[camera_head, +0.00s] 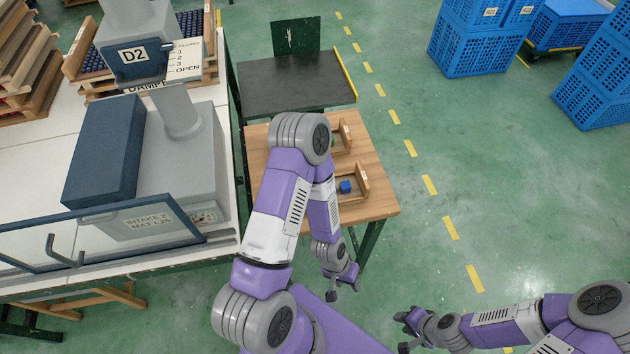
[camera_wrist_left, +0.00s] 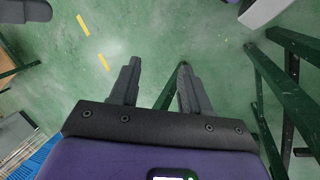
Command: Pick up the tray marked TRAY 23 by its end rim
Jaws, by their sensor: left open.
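No TRAY 23 marking can be read in either view. Two small wooden trays lie on the wooden table, partly hidden by my left arm: a rear tray (camera_head: 346,134) and a front tray (camera_head: 362,183) with a blue block (camera_head: 346,186) in or beside it. My left gripper (camera_head: 346,290) is open and empty, hanging low past the table's front edge, apart from both trays. In the left wrist view its fingers (camera_wrist_left: 158,85) stand apart over green floor. My right gripper (camera_head: 400,332) is open and empty at the lower right, away from the table.
The wooden table (camera_head: 380,208) joins a black-topped stand (camera_head: 295,85). The white bench (camera_head: 30,160) at left carries a grey machine marked D2 (camera_head: 165,170) and stacked wooden trays (camera_head: 30,60). Blue crates (camera_head: 475,45) stand at the upper right. Green floor is clear between.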

